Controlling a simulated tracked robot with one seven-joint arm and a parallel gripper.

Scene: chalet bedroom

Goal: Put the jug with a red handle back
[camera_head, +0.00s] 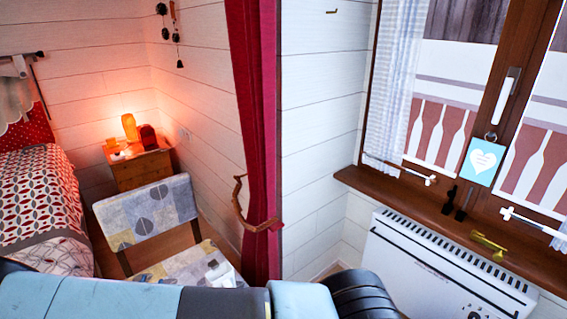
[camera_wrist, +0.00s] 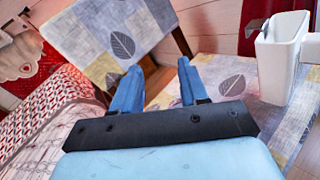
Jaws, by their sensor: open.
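A white, tall, open-topped container (camera_wrist: 281,62), probably the jug, stands on the chair's patterned seat (camera_wrist: 228,82) at the upper right of the wrist view. A dark, hook-shaped part shows at its left rim; I cannot make out a red handle. In the head view, small white shapes (camera_head: 222,273) lie on the chair seat, partly hidden by my arm. My gripper (camera_wrist: 159,66) is open and empty, its two blue fingers pointing toward the chair, to the left of the white container and apart from it. The gripper itself is hidden in the head view.
The chair's backrest (camera_head: 147,212) rises beside the bed (camera_head: 40,195). A bedside cabinet (camera_head: 140,170) carries an orange lamp (camera_head: 129,127). A wooden windowsill (camera_head: 430,215) holds small items above a white heater (camera_head: 430,275).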

